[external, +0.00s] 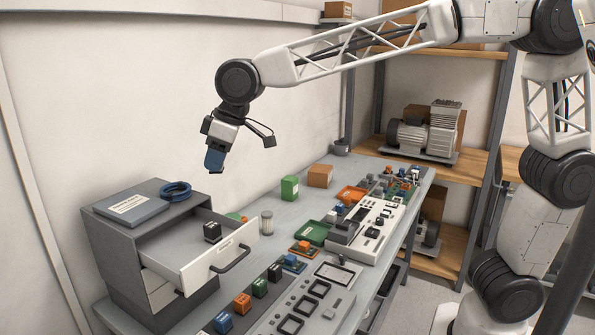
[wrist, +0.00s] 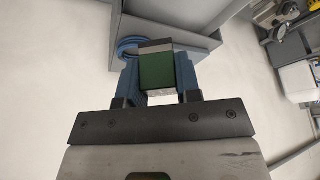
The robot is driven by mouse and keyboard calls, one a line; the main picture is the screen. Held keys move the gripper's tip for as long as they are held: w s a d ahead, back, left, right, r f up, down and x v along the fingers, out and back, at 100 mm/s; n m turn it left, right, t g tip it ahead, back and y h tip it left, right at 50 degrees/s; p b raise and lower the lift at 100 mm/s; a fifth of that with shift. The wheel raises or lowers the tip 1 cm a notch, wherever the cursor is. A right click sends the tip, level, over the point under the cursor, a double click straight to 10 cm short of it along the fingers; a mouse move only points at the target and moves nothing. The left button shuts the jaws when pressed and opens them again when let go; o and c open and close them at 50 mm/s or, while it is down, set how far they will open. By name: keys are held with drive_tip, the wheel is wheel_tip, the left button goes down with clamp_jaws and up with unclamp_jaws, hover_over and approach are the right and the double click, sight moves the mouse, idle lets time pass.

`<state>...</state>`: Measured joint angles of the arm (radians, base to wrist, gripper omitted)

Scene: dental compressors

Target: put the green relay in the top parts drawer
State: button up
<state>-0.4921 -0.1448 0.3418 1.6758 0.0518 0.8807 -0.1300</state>
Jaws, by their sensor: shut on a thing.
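My gripper (external: 213,162) hangs in the air above the drawer cabinet, well above the open top parts drawer (external: 190,264). In the wrist view, my gripper's blue fingers (wrist: 158,76) are shut on the green relay (wrist: 156,71), a green block with a dark and grey end, held between them. The relay cannot be made out in the external view, where the fingers hide it. The top drawer is pulled out and holds a small black relay (external: 212,232) towards its back right. Its dark handle (external: 232,258) is at the front.
The grey cabinet (external: 100,238) carries a blue-grey book (external: 128,206) and a blue cable coil (external: 175,191). A jar (external: 266,222), a green box (external: 290,188) and a brown box (external: 320,176) stand on the bench beyond the drawer. Several colored relays line the bench's near side.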

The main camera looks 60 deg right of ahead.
drive_tip(key=n, duration=0.2)
hover_over(178, 261)
drive_tip(key=shift+y, duration=0.4)
drive_tip(key=shift+s+d+f, duration=0.15)
drive_tip(key=shift+f, duration=0.8)
drive_tip(key=shift+s+d+f, duration=0.15)
drive_tip(key=shift+d+f, duration=0.05)
drive_tip(key=shift+f, duration=0.75)
drive_tip(key=shift+s+d+f, duration=0.15)
drive_tip(key=shift+f, duration=0.8)
drive_tip(key=shift+f, duration=0.1)
drive_tip(key=shift+f, duration=3.05)
drive_tip(key=shift+f, duration=1.85)
drive_tip(key=shift+f, duration=0.15)
drive_tip(key=o, duration=0.9)
